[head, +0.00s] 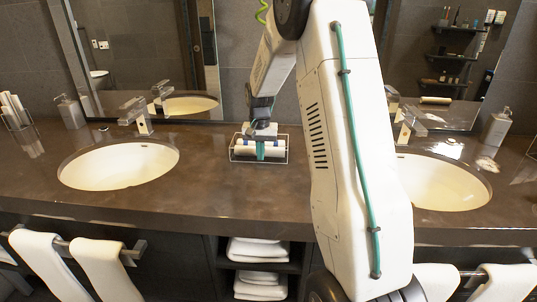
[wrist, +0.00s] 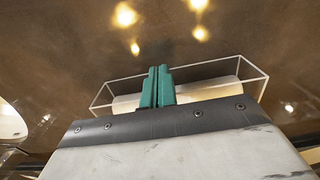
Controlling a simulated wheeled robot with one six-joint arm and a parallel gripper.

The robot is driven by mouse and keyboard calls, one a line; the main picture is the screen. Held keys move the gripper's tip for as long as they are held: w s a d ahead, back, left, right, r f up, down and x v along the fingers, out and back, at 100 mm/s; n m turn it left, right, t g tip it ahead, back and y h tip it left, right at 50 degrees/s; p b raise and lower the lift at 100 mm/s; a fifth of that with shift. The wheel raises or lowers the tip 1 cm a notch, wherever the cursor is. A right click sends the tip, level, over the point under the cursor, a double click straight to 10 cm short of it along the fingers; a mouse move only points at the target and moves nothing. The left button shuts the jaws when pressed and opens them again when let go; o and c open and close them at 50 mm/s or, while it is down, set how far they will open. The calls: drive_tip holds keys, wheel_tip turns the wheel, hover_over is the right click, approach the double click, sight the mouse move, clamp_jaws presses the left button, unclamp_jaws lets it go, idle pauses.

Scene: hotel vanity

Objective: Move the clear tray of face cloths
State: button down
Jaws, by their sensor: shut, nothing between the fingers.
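The clear tray (head: 234,156) stands on the dark counter between the two sinks in the head view, with rolled white face cloths (head: 244,149) lying in it. My gripper (head: 261,153) is over the middle of the tray, its teal fingers pointing down in front of the cloths. In the wrist view the tray's clear rim (wrist: 215,61) runs behind and to both sides of my gripper (wrist: 159,72). The fingers are together with nothing between them. A pale cloth roll (wrist: 205,90) shows partly behind the fingers. My wrist hides the near part of the tray. I cannot tell whether the fingers touch it.
The left sink (head: 118,166) and right sink (head: 440,182) flank the tray. Faucets (head: 143,122), a soap dispenser (head: 497,126) and a holder with rolled cloths (head: 20,122) stand farther out. Folded towels (head: 258,250) lie on shelves below. Bare counter (head: 205,180) lies around the tray.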

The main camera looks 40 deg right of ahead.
drive_tip(key=shift+s, duration=0.1)
drive_tip(key=s+a, duration=0.2)
drive_tip(key=shift+a, duration=0.4)
drive_tip(key=r, duration=0.2)
drive_tip(key=s+r, duration=0.1)
drive_tip(key=shift+d+r, duration=0.2)
drive_tip(key=shift+d, duration=0.2)
wheel_tip(320, 180, up, 7)
drive_tip(key=shift+w+a+f, duration=0.15)
drive_tip(key=shift+a, duration=0.3)
